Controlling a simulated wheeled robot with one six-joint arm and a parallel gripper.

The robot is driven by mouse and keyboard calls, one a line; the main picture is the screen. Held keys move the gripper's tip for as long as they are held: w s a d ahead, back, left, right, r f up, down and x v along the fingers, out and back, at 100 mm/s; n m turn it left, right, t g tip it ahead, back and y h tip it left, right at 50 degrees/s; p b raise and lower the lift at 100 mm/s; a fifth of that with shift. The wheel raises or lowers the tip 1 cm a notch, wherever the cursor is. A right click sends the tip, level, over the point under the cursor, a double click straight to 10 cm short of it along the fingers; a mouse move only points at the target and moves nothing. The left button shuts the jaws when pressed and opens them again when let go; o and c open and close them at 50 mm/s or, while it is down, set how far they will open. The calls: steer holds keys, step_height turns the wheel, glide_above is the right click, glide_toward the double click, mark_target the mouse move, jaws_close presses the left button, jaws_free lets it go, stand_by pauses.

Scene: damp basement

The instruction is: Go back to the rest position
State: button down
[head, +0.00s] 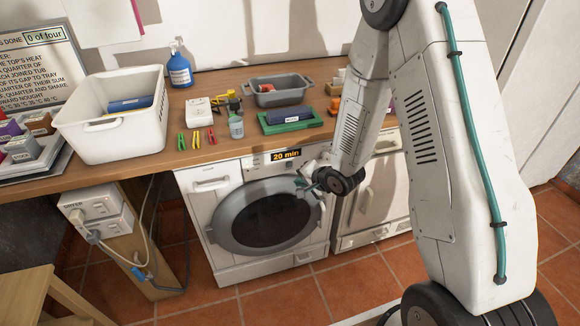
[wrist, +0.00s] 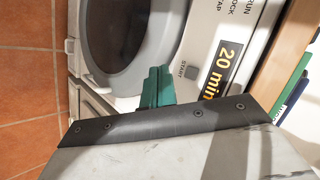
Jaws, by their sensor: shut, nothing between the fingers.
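My gripper (head: 312,183) is in front of the upper right of the white front-loading machine (head: 228,264), close to its round door (head: 222,222). In the wrist view its green fingers (wrist: 157,86) are together with nothing between them. They point toward the machine's front, near the START button (wrist: 191,72) and the display (head: 286,155) reading "20 min". I cannot tell whether the fingertips touch the machine. The door looks shut.
A wooden worktop (head: 160,152) above the machine holds a white tub (head: 98,140), a blue bottle (head: 179,70), a grey tray (head: 280,97) and a green tray (head: 315,122). A wooden stool (head: 45,290) stands front left. Tiled floor (head: 280,300) lies open in front.

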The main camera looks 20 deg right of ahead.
steer(key=s+d+f+n+g+h, duration=0.2)
steer(key=s+d+f+n+g, duration=0.15)
steer(key=s, duration=0.25)
steer(key=s+d+r+n+g+h, duration=0.3)
steer(key=s+r+g, duration=0.1)
steer(key=s+r, duration=0.2)
steer(key=s+a+r+n, duration=0.2)
steer(key=s+r, duration=0.9)
steer(key=r, duration=0.4)
steer(key=s+a+r+n+y, duration=0.1)
steer(key=s+a+r+n, duration=0.1)
steer(key=s+r, duration=1)
steer(key=shift+r, duration=1.45)
steer(key=shift+n, duration=0.25)
